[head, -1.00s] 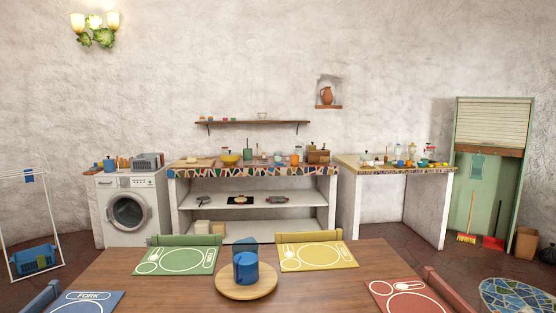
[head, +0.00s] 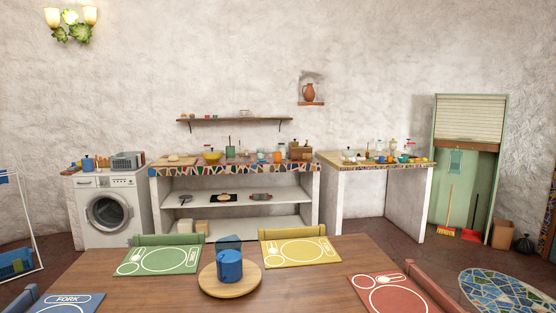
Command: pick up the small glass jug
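I cannot single out the small glass jug for certain; the items on the counters are tiny from here. The mosaic counter (head: 235,169) at the back holds several small vessels, some of them pale or clear. The right-hand counter (head: 372,166) also holds several small items, some glass-like. A small pale vessel (head: 245,112) stands on the wall shelf (head: 235,120). Neither of my grippers is in view.
A washing machine (head: 109,212) stands left. Floor shows right of the table, by a mosaic-patterned round (head: 508,295).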

